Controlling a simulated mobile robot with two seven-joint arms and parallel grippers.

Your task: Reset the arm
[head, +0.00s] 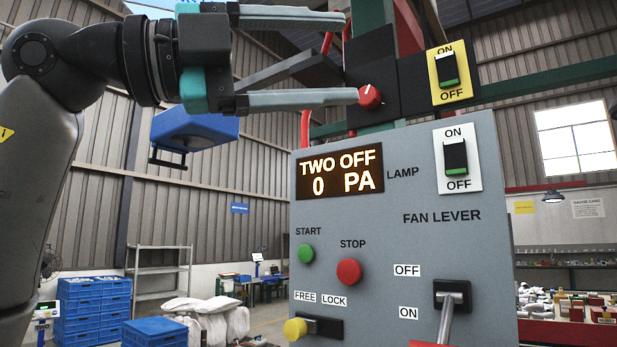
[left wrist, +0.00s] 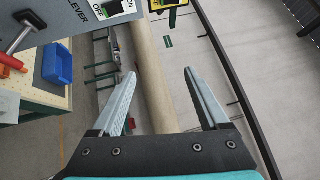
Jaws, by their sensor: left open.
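My left gripper (head: 348,58) is in the upper middle of the head view, above the grey control panel (head: 400,250). Its two pale fingers are spread wide with nothing between them. The lower fingertip is close beside a red knob (head: 371,97) on a black plate; I cannot tell if they touch. In the left wrist view the open fingers (left wrist: 160,72) also show empty, with a tan pipe or post beyond them. The fan lever (head: 447,318) slants downward at the panel's lower right, and its red handle (left wrist: 12,62) shows in the left wrist view. My right gripper is out of view.
The display (head: 340,172) reads "TWO OFF 0 PA". A green start button (head: 307,253), red stop button (head: 349,271), yellow free/lock knob (head: 295,329) and lamp switch (head: 456,158) sit on the panel. Blue crates (head: 92,310) and a shelf (head: 160,272) stand far behind.

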